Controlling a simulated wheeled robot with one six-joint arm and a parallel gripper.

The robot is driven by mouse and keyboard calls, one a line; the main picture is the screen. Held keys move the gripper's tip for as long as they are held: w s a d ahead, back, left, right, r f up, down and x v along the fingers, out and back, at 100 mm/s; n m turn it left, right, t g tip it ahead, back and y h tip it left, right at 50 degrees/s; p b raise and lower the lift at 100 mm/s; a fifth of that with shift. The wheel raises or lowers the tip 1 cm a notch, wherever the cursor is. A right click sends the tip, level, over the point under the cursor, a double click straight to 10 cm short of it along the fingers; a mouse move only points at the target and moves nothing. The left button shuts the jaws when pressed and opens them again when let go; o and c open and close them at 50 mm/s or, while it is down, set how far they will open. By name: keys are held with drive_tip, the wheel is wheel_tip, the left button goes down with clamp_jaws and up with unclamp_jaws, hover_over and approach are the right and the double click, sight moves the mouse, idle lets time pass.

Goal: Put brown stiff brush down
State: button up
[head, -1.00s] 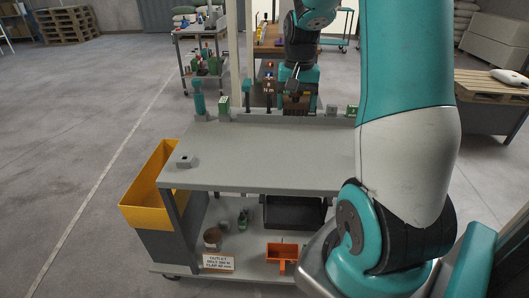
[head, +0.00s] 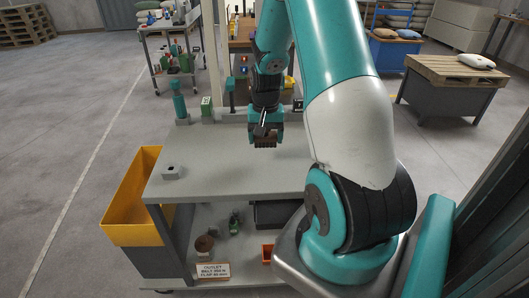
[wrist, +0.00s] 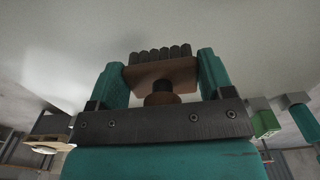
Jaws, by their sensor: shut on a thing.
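My gripper (head: 265,136) is shut on the brown stiff brush (head: 265,143) and holds it over the right part of the grey cart's top (head: 225,172). In the wrist view, the teal fingers of my gripper (wrist: 163,78) stand on both sides of the brush's brown block (wrist: 165,74). Its dark bristle tufts point away from the gripper, toward the pale grey top (wrist: 210,25). I cannot tell whether the bristles touch the top or hang just above it.
A teal-topped post (head: 179,106) and a green box (head: 206,108) stand along the back edge. A yellow bin (head: 132,205) hangs on the left side. The middle of the top is clear.

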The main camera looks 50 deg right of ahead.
sight(265, 146)
drive_tip(key=shift+f, duration=2.95)
drive_tip(key=shift+f, duration=0.15)
drive_tip(key=o, duration=1.1)
drive_tip(key=shift+c, duration=0.2)
wheel_tip(265, 146, up, 12)
drive_tip(key=shift+r, duration=0.2)
drive_tip(key=w+a+r+n+t+y, duration=0.1)
drive_tip(key=a+r+n, duration=0.2)
drive_tip(key=a, duration=0.6)
drive_tip(key=a+r+n, duration=0.4)
drive_tip(key=a, duration=0.5)
drive_tip(key=s+a+r+n+y, duration=0.1)
drive_tip(key=s+a+r+n, duration=0.1)
drive_tip(key=s+a+n, duration=0.3)
drive_tip(key=s+a+r+n+g+y, duration=0.1)
drive_tip(key=s+a+n, duration=0.4)
drive_tip(key=s+a, duration=0.5)
drive_tip(key=a+r+y, duration=0.1)
drive_tip(key=a+r, duration=0.1)
drive_tip(key=a, duration=0.2)
drive_tip(key=shift+s+a, duration=0.35)
drive_tip(key=shift+a, duration=0.05)
